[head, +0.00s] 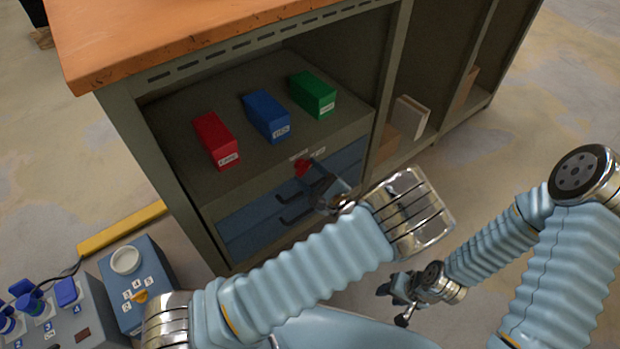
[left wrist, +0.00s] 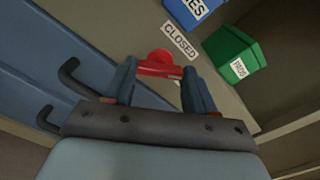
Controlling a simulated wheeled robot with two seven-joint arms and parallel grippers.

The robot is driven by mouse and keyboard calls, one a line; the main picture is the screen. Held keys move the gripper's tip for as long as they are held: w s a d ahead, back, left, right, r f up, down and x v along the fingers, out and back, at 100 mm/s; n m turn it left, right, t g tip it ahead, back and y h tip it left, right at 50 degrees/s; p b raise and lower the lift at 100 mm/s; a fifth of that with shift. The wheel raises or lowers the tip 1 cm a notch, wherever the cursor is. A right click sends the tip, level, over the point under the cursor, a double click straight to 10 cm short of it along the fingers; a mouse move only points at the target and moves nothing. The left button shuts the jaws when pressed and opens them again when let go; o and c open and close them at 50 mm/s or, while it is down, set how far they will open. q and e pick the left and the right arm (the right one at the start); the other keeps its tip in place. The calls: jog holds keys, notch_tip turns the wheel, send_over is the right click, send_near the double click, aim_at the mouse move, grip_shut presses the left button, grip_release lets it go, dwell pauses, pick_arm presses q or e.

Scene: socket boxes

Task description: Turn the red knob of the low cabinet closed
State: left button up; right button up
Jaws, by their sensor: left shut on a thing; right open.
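The red knob (head: 302,168) is on the front of the low cabinet (head: 190,215), at the shelf edge above the blue drawers. My left gripper (head: 312,176) reaches it from the front right. In the left wrist view the red knob (left wrist: 160,62) sits between the two fingers of my left gripper (left wrist: 160,75), which are shut on it. A white label (left wrist: 180,41) reading "CLOSED" is just right of the knob there. The knob's exact angle is hard to tell. My right gripper (head: 395,290) is open and empty, low over the floor, away from the cabinet.
Red (head: 216,140), blue (head: 266,116) and green (head: 313,94) boxes stand on the cabinet shelf. Blue drawers with dark handles (head: 295,213) are below the knob. A blue control box (head: 135,285) with a dial stands at the lower left. Floor right of the cabinet is clear.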

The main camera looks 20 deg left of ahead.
pick_arm(q)
jog(key=shift+s+d+f+n+b, duration=0.1)
jog(key=shift+f+n+b, duration=0.05)
jog(key=shift+n+b, duration=5.05)
jog(key=shift+n+p, duration=0.35)
jog(key=shift+n, duration=0.15)
jog(key=o, duration=1)
jog(key=shift+o, duration=0.2)
jog(key=p+v, duration=0.1)
jog(key=v, duration=1.2)
jog(key=shift+s+d, duration=0.25)
